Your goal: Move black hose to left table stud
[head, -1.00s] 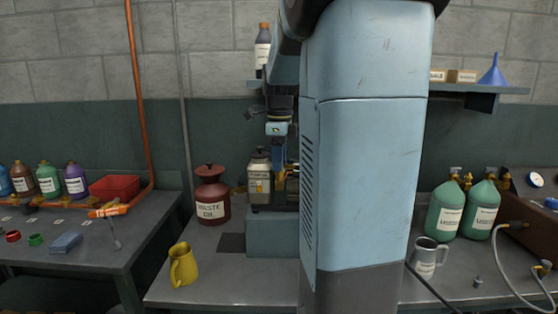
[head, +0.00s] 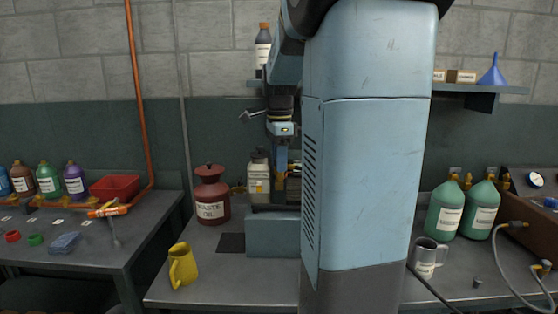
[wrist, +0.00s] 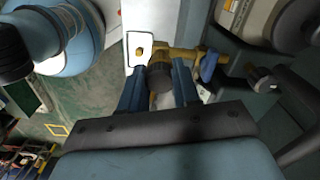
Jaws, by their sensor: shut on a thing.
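My gripper (wrist: 160,82) is shut on a brass fitting (wrist: 181,55) with a dark round end (wrist: 160,76), seen between its blue fingers in the wrist view. A blue lever (wrist: 208,66) sits at the fitting's right. I cannot tell whether this is the black hose's end. In the head view my gripper (head: 281,168) is beside the arm, near a grey labelled container; its grip is too small to make out there. A stretch of black hose (head: 434,290) shows at the lower right, its ends hidden. A grey stud (head: 116,234) stands on the left table (head: 100,256).
A red waste oil can (head: 211,197) and yellow jug (head: 182,266) stand on the middle bench. Green jugs (head: 447,208) and a grey mug (head: 426,258) stand right.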

